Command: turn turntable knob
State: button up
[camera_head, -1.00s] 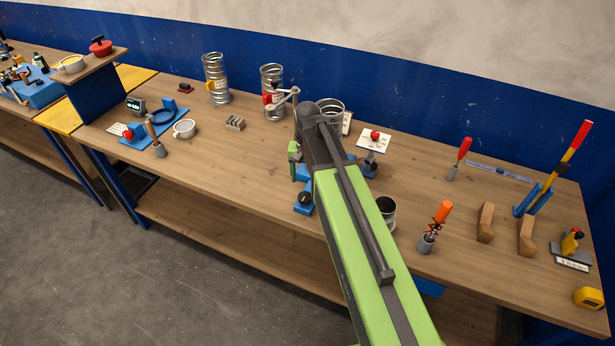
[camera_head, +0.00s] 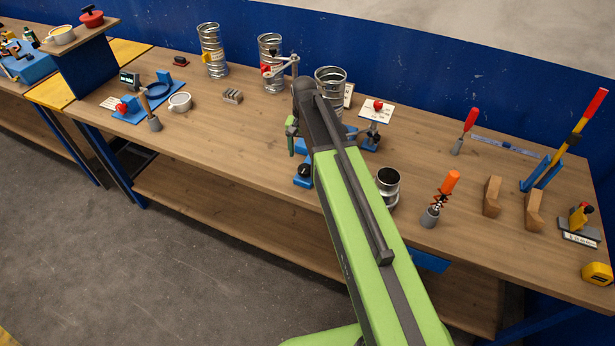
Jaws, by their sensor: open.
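A blue device (camera_head: 303,181) stands on the wooden bench, partly behind my green arm. A round black knob (camera_head: 305,170) sits on its near end. More blue parts show to the right of my arm, below a spiral steel duct piece (camera_head: 331,77). I cannot tell from this view whether this device is the turntable. My arm reaches out over it, and my gripper (camera_head: 291,138) hangs down at the arm's far end, just above and left of the black knob. The arm hides most of the gripper, and its fingertips do not show clearly. I see nothing held in it.
Two spiral ducts (camera_head: 211,52) (camera_head: 272,66) stand at the back left. A short steel collar (camera_head: 388,185) and an orange-handled tool (camera_head: 445,194) stand right of my arm. A grey block (camera_head: 232,96) lies left. The bench front left of the knob is clear.

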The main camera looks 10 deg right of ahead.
aim_at(305, 169)
notch_tip(305, 169, down, 8)
jog(key=b, duration=0.6)
jog(key=shift+r, duration=0.1)
jog(key=c, duration=1.4)
jog(key=shift+d, duration=0.25)
jog(key=shift+a, duration=0.1)
jog(key=shift+n, duration=0.3)
